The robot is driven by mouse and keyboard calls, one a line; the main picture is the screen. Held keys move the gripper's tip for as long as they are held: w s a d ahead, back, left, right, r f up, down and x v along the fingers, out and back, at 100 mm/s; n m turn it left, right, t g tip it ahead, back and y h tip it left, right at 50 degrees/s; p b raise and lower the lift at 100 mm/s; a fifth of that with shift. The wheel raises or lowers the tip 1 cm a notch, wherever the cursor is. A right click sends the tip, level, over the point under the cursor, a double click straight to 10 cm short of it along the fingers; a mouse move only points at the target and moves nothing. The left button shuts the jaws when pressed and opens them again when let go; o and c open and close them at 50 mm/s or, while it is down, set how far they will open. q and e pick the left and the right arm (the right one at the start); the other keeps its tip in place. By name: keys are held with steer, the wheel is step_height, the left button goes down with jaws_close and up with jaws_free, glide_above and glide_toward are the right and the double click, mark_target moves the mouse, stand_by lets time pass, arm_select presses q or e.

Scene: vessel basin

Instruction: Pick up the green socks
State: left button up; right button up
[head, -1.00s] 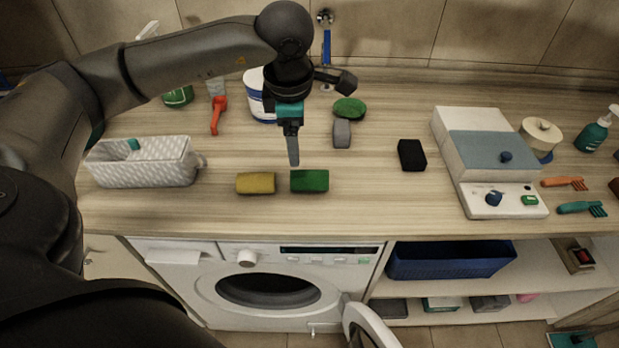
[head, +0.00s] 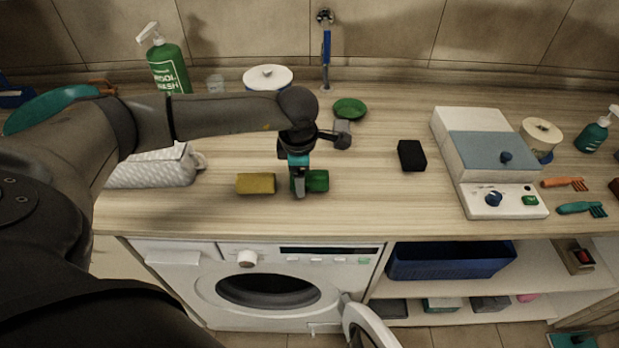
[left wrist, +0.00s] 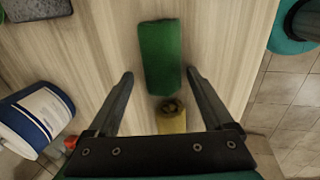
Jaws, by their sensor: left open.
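The green socks (head: 318,181) are a dark green roll lying on the wooden counter, partly hidden behind my left gripper in the head view. My left gripper (head: 299,192) points down at them, its fingers over their left part. In the left wrist view the green socks (left wrist: 160,50) lie lengthwise, their near end between the two spread fingertips of my open gripper (left wrist: 160,73). The gap between the fingers is empty or only reaches the socks' end; I see no grip. My right gripper is in neither view.
A yellow roll (head: 256,184) lies just left of the green socks, and also shows in the left wrist view (left wrist: 171,116). A black block (head: 411,155) and a white-grey appliance (head: 489,160) stand right. The counter's front is clear.

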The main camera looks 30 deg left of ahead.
arm_select(q)
steer(key=shift+x, duration=0.75)
steer(key=shift+c, duration=0.2)
steer(key=shift+r, duration=0.1)
steer(key=c, duration=1.1)
